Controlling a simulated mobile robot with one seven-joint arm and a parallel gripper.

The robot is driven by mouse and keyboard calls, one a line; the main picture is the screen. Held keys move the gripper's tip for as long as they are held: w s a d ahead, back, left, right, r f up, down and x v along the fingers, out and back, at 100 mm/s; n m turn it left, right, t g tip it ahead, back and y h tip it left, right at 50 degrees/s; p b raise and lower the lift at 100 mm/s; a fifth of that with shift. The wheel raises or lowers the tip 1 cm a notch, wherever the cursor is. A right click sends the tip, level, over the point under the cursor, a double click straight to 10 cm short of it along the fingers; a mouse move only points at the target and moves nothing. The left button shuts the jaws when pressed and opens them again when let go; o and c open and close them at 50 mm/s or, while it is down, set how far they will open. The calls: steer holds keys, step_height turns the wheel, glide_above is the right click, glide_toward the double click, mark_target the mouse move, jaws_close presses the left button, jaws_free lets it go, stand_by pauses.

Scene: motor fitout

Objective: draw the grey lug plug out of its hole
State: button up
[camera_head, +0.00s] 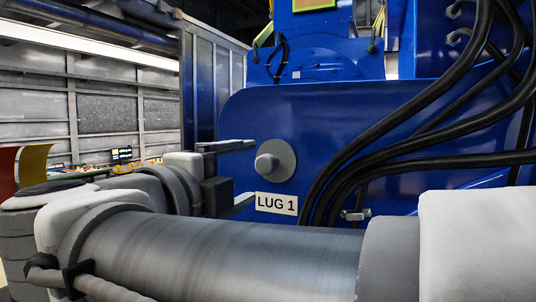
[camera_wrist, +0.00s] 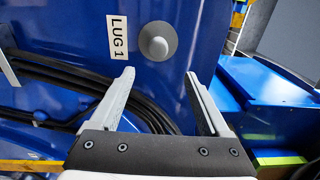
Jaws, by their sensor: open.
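The grey lug plug (camera_head: 265,164) sits in its hole in the blue motor panel, a rounded knob standing out from a round grey disc. It also shows in the wrist view (camera_wrist: 156,47), beyond my fingertips and roughly centred between them. My gripper (camera_head: 247,174) is open and empty, one finger above the other in the head view, to the left of the plug. Its two fingers also show in the wrist view (camera_wrist: 158,76), apart from the plug. A white "LUG 1" label (camera_head: 276,203) is below the plug. The hole itself is hidden.
Thick black cables (camera_head: 420,150) sweep down the panel right of the plug and label. In the wrist view, cables (camera_wrist: 75,80) pass behind the left finger. A small metal clamp (camera_head: 356,214) sits low on the panel. The panel left of the plug is bare.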

mark_target(263, 165)
steer(key=shift+w+a+f+p+x, duration=0.1)
steer(key=shift+a+p+x, duration=0.1)
steer(key=shift+x, duration=1.6)
steer(key=shift+w+a+f+p+x, duration=0.1)
steer(key=shift+a+p+x, duration=0.1)
steer(key=shift+x, duration=1.65)
steer(key=shift+a+f+p+x, duration=0.15)
steer(key=shift+a+x, duration=0.05)
steer(key=shift+x, duration=1.6)
jaws_close()
steer(key=b+v, duration=0.1)
steer(key=v, duration=0.9)
steer(key=shift+r, duration=0.2)
